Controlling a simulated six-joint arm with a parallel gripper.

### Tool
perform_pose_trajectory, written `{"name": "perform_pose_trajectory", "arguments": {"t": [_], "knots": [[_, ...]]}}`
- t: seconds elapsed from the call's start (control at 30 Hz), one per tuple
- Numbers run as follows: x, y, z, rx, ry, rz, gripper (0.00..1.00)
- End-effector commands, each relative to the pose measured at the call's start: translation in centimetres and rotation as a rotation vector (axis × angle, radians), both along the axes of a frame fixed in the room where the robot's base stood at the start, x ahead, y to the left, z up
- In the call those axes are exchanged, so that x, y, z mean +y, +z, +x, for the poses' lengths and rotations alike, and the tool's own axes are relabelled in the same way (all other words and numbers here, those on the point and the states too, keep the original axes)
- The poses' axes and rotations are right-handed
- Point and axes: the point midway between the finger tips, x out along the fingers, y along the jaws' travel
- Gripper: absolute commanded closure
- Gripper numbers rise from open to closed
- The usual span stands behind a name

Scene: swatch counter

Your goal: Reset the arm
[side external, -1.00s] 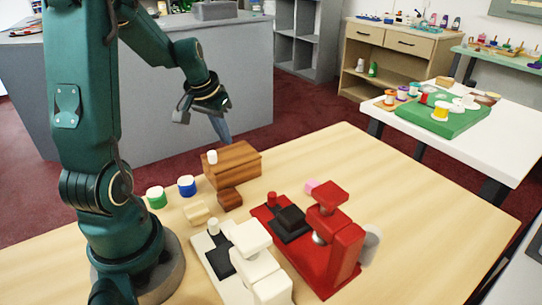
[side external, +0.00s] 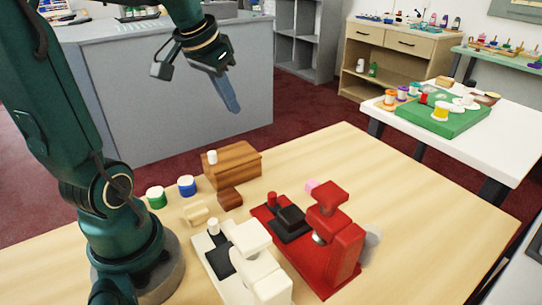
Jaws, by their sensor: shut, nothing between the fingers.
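My gripper (side external: 228,96) hangs in the air at the upper middle of the side external view, its fingers pointing down and to the right. The fingers are shut with nothing between them. It is well clear of the table and appears above and beyond the wooden box (side external: 238,166). My green arm rises from its base at the left of the wooden table (side external: 400,200). Nothing touches the gripper.
A red machine (side external: 335,240) and a white machine (side external: 255,265) stand at the front middle. The table's right side is clear.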

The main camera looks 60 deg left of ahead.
Motion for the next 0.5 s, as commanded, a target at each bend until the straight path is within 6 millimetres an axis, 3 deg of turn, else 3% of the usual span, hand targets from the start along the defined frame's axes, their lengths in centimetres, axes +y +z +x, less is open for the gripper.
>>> {"name": "perform_pose_trajectory", "arguments": {"t": [0.03, 0.2, 0.33, 0.5], "knots": [[-2.7, 0.5, -0.1, -0.02, -0.081, 0.018, 1.0], [-9.8, 0.4, -2.6, -0.071, -0.263, 0.035, 1.0], [-13.2, -0.7, -5.4, -0.096, -0.343, 0.025, 1.0], [-14.6, -2.6, -8.1, -0.101, -0.341, -0.002, 1.0]]}}
